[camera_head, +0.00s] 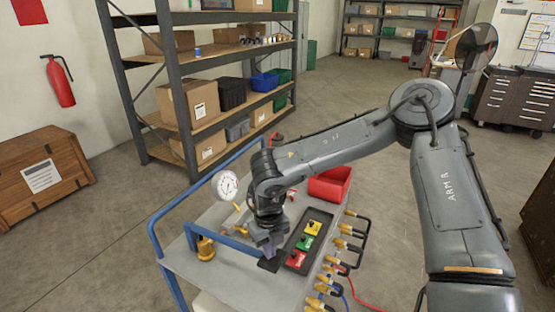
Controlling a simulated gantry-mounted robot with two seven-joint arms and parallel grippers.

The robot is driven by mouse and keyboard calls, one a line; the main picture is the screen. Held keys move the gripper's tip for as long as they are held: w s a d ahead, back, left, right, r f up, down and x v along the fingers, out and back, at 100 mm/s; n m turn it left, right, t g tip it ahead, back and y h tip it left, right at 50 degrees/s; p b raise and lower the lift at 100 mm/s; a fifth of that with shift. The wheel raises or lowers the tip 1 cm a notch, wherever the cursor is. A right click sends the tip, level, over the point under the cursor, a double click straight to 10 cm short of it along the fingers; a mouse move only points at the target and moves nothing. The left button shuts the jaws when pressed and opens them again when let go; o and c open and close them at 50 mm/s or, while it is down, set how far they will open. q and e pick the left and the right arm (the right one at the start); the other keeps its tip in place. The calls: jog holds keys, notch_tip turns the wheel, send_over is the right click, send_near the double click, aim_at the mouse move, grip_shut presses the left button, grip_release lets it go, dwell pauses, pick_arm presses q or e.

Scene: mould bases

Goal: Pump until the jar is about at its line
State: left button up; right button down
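My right gripper (268,243) points down over the cart top, beside a dark pad. A small purple piece (270,252) shows at its tips; I cannot tell whether it is held. A blue bar (228,241) runs from a brass fitting (205,248) toward the gripper, its right end close to the fingers; contact is unclear. A round white dial gauge (227,185) stands at the cart's left back. I cannot make out a jar or its line. My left gripper is out of view.
A black panel holds red (296,259), green (305,242) and yellow (313,228) blocks right of the gripper. Several brass fittings with hoses line the cart's (222,279) right edge. A red bin (329,184) sits behind. Shelving (160,90) stands at back left.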

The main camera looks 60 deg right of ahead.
notch_tip(320, 180, up, 7)
jog(key=p, duration=0.5)
jog(key=shift+f, duration=0.1)
notch_tip(320, 180, up, 5)
jog(key=p, duration=0.4)
dwell(0.3)
